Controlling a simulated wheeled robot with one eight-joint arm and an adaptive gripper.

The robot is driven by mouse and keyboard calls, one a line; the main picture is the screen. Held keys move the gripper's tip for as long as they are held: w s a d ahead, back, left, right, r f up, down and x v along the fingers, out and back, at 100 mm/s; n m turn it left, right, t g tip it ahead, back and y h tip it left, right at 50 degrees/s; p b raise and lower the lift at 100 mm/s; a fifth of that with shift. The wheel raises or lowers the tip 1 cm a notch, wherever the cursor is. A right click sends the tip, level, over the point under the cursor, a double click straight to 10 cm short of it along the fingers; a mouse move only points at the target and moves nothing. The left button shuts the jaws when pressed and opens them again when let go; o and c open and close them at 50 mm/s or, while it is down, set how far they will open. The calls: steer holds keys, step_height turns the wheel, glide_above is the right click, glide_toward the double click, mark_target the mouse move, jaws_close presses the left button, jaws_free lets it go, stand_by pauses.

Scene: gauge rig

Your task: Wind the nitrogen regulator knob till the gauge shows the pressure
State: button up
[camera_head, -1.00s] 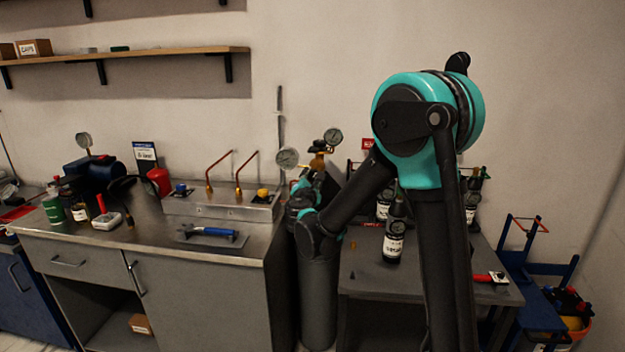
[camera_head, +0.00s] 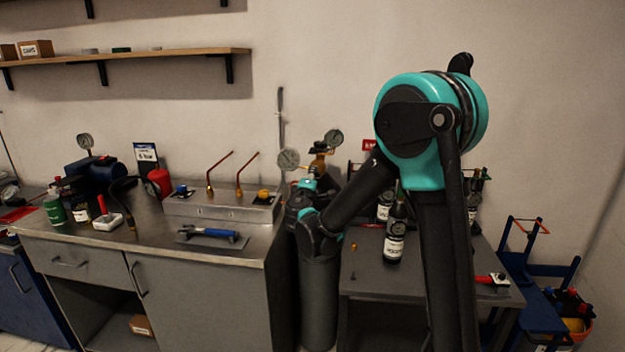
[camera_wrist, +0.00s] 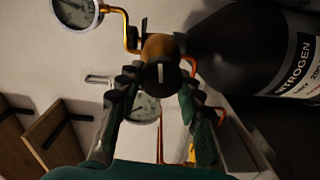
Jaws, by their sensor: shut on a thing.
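The black regulator knob (camera_wrist: 159,74) with a white mark sits between the fingertips of my gripper (camera_wrist: 158,80) in the wrist view. My gripper is shut on it. The brass regulator (camera_head: 318,161) stands on top of the grey nitrogen cylinder (camera_head: 319,300). The cylinder's black shoulder and NITROGEN label (camera_wrist: 293,65) show in the wrist view. One round gauge (camera_head: 288,159) is on the regulator's left and another gauge (camera_head: 333,137) is at its upper right. Their readings are too small to tell.
A grey table (camera_head: 385,283) with dark bottles (camera_head: 394,240) is at the right. A blue trolley (camera_head: 545,275) stands farther right.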

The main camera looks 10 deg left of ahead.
steer(key=shift+m, duration=0.7)
steer(key=o, duration=1.2)
steer(key=shift+c, duration=0.2)
steer(key=s, duration=1.2)
steer(key=shift+a, duration=0.15)
